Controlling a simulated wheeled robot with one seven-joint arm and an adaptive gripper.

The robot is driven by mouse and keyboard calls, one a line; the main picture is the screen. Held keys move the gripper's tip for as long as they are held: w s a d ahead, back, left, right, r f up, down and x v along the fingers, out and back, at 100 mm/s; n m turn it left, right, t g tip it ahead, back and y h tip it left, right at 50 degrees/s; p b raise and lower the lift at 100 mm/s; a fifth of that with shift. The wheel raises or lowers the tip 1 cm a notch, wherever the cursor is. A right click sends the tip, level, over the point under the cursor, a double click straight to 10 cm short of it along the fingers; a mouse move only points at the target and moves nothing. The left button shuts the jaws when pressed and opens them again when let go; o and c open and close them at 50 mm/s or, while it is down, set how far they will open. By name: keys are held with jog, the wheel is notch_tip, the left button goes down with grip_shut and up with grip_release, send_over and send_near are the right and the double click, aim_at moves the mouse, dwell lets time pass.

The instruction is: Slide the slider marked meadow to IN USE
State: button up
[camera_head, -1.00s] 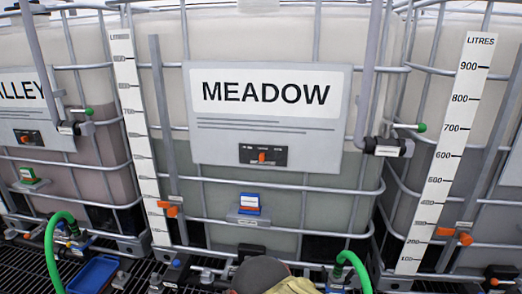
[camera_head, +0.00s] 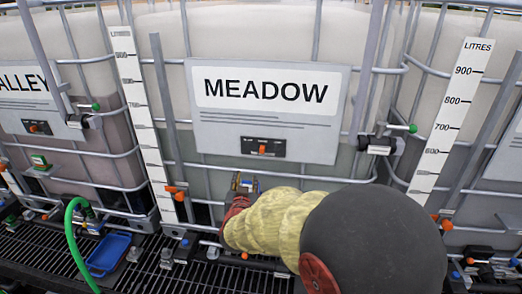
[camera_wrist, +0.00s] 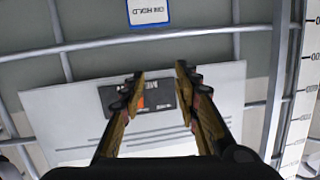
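The MEADOW sign plate (camera_head: 268,105) is on the front of the middle tank. Below its lettering is a black slider panel (camera_head: 276,150) with an orange slider knob (camera_head: 262,149) near its middle. The panel's small labels are too small to read. My gripper (camera_head: 244,182) is just below the panel in the head view. In the wrist view, which shows the sign upside down, my gripper (camera_wrist: 158,75) is open and empty. Its two fingers frame the black panel (camera_wrist: 120,95), and the orange knob (camera_wrist: 142,100) shows beside the left finger, partly hidden.
A blue-edged ON HOLD card (camera_wrist: 149,12) is close by in the wrist view. Grey cage bars (camera_wrist: 90,50) cross the tank front. The VALLEY tank's sign (camera_head: 38,102) is at left, and a litre scale (camera_head: 445,115) at right. A blue tray (camera_head: 108,254) sits on the grating.

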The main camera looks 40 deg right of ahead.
aim_at(262, 150)
jog(key=s+d+r+m+h, duration=0.1)
jog(key=s+d+r+h, duration=0.15)
jog(key=r, duration=0.35)
jog(key=shift+h, duration=0.45)
jog(key=x, duration=0.8)
jog(key=shift+w+d+p, duration=0.15)
jog(key=shift+d+p, duration=0.15)
jog(key=shift+p, duration=0.1)
jog(key=shift+c, duration=1.3)
grip_shut()
